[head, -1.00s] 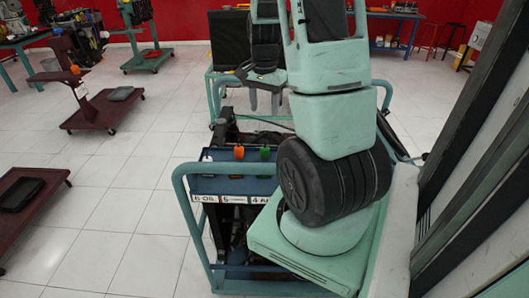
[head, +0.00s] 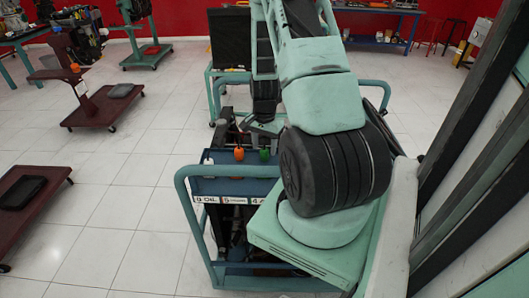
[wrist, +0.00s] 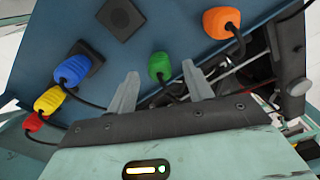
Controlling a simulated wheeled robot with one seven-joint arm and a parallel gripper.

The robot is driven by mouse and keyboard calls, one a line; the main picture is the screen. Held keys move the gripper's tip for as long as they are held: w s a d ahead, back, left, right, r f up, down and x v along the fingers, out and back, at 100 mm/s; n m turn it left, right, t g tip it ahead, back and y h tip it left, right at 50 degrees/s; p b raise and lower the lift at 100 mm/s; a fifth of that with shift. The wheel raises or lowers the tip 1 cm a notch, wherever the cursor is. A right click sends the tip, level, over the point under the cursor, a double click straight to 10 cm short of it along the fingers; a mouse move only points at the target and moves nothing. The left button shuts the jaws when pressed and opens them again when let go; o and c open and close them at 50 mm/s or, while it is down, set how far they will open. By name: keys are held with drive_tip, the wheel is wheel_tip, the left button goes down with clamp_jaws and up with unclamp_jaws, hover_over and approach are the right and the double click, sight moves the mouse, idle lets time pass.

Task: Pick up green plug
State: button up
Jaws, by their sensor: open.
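The green plug (wrist: 159,66) sits at the edge of the blue panel (wrist: 70,28) in the wrist view, with a black cable running from it. In the head view the green plug (head: 264,154) stands to the right of the orange plug (head: 239,154). My gripper (wrist: 160,70) is open and empty, its fingertips to the left and right of the green plug in the wrist picture. Whether the plug is at fingertip depth I cannot tell. In the head view my gripper (head: 262,128) is just above and behind the plugs, partly hidden by my arm.
An orange plug (wrist: 221,22) is right of the green one in the wrist view. Blue (wrist: 72,70), yellow (wrist: 49,99) and red (wrist: 33,122) plugs are to the left. Loose cables run near the right finger. The blue-green cart frame (head: 187,205) surrounds the panel.

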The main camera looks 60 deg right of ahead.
sight(265, 149)
drive_tip(key=shift+f+p, duration=0.4)
drive_tip(key=shift+f, duration=1.15)
drive_tip(key=c, duration=1.1)
